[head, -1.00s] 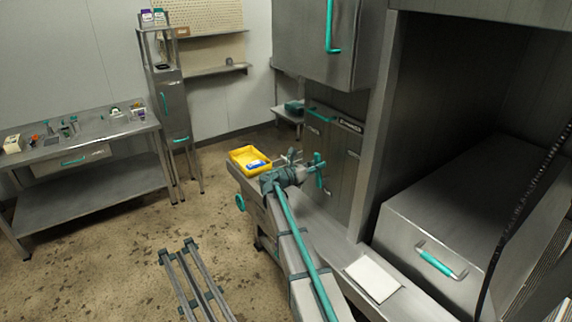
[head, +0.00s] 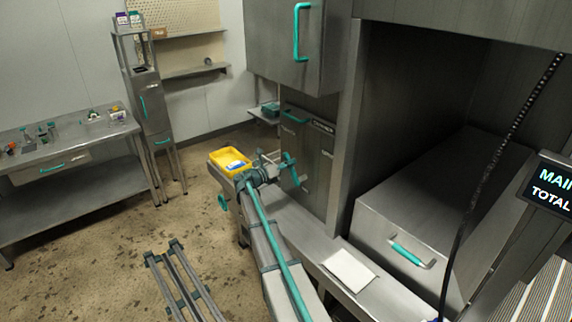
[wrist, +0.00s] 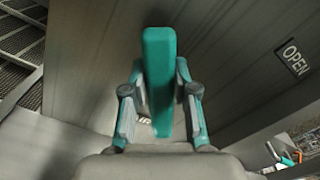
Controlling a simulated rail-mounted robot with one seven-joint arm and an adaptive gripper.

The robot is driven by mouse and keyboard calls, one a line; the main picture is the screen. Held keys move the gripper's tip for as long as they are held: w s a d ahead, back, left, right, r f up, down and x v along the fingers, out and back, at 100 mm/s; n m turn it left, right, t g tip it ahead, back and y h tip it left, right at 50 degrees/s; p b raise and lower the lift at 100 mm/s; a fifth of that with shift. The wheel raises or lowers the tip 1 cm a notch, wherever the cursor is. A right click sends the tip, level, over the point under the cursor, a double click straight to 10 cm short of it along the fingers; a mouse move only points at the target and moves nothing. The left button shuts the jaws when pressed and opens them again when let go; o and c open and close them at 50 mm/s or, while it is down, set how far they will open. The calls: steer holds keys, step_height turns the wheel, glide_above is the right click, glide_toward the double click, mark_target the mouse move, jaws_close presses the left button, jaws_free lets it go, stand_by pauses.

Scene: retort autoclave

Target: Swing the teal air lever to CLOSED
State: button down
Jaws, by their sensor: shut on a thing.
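The teal air lever (wrist: 159,80) stands nearly upright in the wrist view, between the two fingers of my gripper (wrist: 160,92). The fingers are shut on it from both sides. An OPEN label (wrist: 292,57) is on the panel to the right of the lever. Part of another label (wrist: 145,121) shows behind the lever, mostly hidden. In the head view my gripper (head: 281,170) reaches the grey panel (head: 318,165), where the teal lever (head: 290,168) shows at its tip. No CLOSED label is readable.
A yellow bin (head: 229,160) lies beside my arm. A steel ledge (head: 312,227) with a white sheet (head: 350,270) runs below the panel. A large steel box with a teal handle (head: 410,254) stands at the right. A dark hanging cable (head: 490,165) and a display (head: 552,190) are further right.

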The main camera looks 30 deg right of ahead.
steer(key=c, duration=0.9)
jaws_free()
steer(key=a, duration=0.8)
steer(key=s+a, duration=0.1)
steer(key=a, duration=0.3)
